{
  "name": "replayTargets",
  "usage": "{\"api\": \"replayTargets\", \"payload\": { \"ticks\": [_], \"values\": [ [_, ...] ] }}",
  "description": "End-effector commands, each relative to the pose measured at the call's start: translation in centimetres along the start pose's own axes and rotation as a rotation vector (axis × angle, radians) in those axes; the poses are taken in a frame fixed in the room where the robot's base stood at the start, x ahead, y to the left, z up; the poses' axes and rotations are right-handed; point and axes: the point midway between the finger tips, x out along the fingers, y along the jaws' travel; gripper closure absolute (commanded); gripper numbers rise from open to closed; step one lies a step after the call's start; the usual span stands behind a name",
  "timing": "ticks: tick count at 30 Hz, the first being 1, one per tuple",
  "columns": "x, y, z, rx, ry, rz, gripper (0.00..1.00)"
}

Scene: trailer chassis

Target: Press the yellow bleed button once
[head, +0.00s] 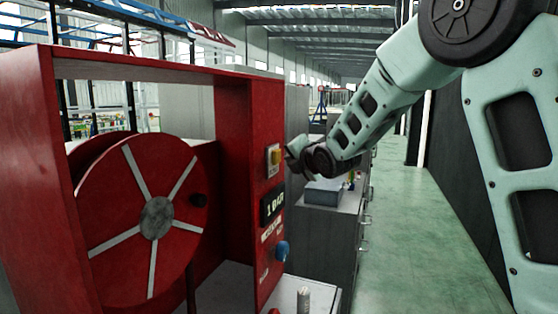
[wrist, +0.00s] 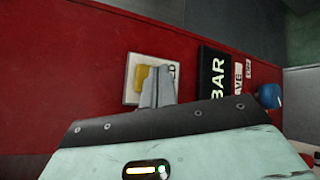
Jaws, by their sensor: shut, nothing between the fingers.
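The yellow bleed button (head: 276,157) sits on a pale square plate on the right-hand post of the red frame. In the wrist view the yellow button (wrist: 144,78) shows on its plate (wrist: 131,98), partly hidden by my fingers. My gripper (head: 289,153) is shut and empty, with its tips very close to the button's right side in the head view. In the wrist view the shut fingers (wrist: 158,85) overlap the button's right part. I cannot tell whether the tips touch it.
Below the button are a black display reading "1 BAR" (head: 272,205) and a blue knob (head: 282,251). A red reel (head: 120,230) with a black handle stands inside the frame (head: 235,130). A grey cabinet with a box (head: 324,192) stands behind. The green floor at right is clear.

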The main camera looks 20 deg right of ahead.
Motion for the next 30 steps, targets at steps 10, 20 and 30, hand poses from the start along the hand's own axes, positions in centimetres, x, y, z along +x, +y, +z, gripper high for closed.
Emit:
{"api": "replayTargets", "payload": {
  "ticks": [10,20,30],
  "values": [
    [-0.4,-0.3,0.4,0.000,-0.002,0.001,1.00],
    [-2.6,-1.9,2.0,0.000,-0.003,0.000,1.00],
    [-3.5,-2.5,2.6,0.000,-0.001,0.000,1.00]
  ]
}}
